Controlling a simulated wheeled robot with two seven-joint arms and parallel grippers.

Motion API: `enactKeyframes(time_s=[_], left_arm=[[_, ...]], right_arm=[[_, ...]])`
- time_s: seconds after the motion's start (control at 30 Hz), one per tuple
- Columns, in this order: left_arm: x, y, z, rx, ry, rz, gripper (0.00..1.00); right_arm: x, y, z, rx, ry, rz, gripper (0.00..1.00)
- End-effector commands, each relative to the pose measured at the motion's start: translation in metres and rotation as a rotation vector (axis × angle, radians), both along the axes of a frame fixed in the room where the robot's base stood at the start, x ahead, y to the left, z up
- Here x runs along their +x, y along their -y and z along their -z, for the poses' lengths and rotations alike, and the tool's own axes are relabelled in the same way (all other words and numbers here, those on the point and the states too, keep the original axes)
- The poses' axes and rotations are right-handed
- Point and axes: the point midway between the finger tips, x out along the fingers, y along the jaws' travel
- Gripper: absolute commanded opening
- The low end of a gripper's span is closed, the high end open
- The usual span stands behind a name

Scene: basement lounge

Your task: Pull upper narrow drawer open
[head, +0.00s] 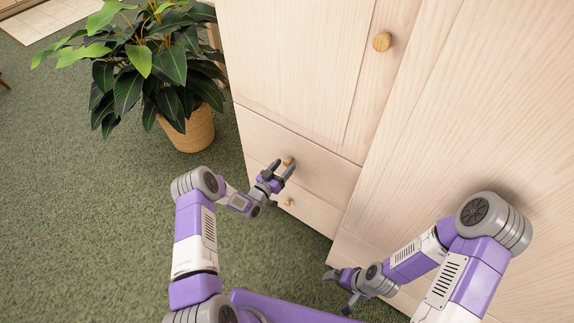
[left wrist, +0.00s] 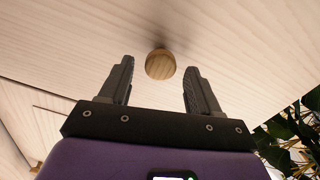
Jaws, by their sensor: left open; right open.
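The upper narrow drawer (head: 315,172) is a pale wood front below the tall cabinet door, and it looks shut. Its round wooden knob (head: 288,161) also shows in the left wrist view (left wrist: 160,64). My left gripper (head: 279,168) is open at this drawer. In the left wrist view the knob appears between the open fingers, near their tips; I cannot tell whether they touch it. My right gripper (head: 341,289) is open and low in front of the cabinet, away from the drawer knobs.
A lower drawer with a knob (head: 287,202) sits beneath. The tall door above has a knob (head: 382,41). A large pale panel (head: 480,110) stands close to my right arm. A potted plant (head: 187,128) stands left of the cabinet. Green carpet (head: 110,210) is clear at the left.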

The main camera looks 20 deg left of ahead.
Motion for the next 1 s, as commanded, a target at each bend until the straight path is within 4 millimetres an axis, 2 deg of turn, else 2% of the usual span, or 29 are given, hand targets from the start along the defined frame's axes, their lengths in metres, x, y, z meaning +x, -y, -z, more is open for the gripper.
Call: enactKeyframes(time_s=[0.2, 0.53, 0.93, 1.0], left_arm=[[0.023, 0.009, 0.001, 0.0, -0.001, 0.001, 0.63], [0.026, 0.01, 0.0, 0.0, -0.002, 0.0, 0.63], [0.026, 0.01, 0.0, 0.0, -0.002, 0.0, 0.01], [0.026, 0.01, 0.0, 0.0, -0.002, 0.0, 0.0]], right_arm=[[0.0, 0.0, 0.01, 0.0, 0.0, 0.0, 1.0], [0.0, 0.0, 0.01, 0.0, 0.0, 0.0, 1.0], [0.0, 0.0, 0.01, 0.0, 0.0, 0.0, 1.0], [0.0, 0.0, 0.01, 0.0, 0.0, 0.0, 1.0]])
